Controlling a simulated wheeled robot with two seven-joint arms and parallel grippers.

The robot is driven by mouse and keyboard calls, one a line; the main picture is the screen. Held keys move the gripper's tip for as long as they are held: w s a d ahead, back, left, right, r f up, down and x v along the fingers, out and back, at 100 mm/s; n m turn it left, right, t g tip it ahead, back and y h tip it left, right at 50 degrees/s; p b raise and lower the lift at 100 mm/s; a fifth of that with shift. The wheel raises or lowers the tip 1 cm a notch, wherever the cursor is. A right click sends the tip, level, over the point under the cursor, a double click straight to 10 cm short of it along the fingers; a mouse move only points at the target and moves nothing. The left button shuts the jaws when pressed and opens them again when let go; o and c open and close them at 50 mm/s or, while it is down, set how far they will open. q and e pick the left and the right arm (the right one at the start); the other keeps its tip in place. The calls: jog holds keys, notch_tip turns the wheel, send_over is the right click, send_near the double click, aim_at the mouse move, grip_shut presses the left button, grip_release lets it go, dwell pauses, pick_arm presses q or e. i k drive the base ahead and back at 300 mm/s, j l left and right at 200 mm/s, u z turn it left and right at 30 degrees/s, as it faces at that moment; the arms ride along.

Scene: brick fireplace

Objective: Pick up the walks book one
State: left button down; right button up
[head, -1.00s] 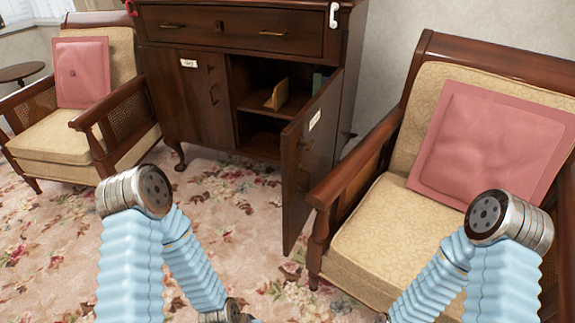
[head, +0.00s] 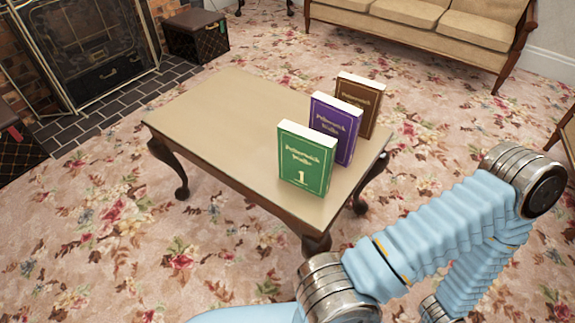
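Three books stand upright in a row on a low wooden coffee table (head: 215,115). The nearest is a green book (head: 305,164) with a large "1" on its cover. Behind it stand a purple book (head: 336,128) and, farthest back, a brown book (head: 359,102). The small titles are hard to read. Only blue-sleeved arm parts of mine show at the lower right, apart from the table. Neither gripper is in view.
A brick fireplace with a metal screen (head: 90,40) and dark tiled hearth (head: 140,90) is at the upper left. A dark box (head: 196,36) stands by it. A beige sofa (head: 440,25) is at the back right. Floral carpet (head: 150,250) is open in front of the table.

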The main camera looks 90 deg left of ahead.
aim_at(307, 156)
jog(key=u, duration=0.45)
jog(key=j+u, duration=0.1)
jog(key=u, duration=0.8)
jog(key=j+u, duration=0.1)
jog(key=u, duration=0.75)
jog(key=j+u, duration=0.1)
jog(key=u, duration=0.35)
jog(key=k+j+z, duration=0.1)
jog(key=j+z, duration=0.3)
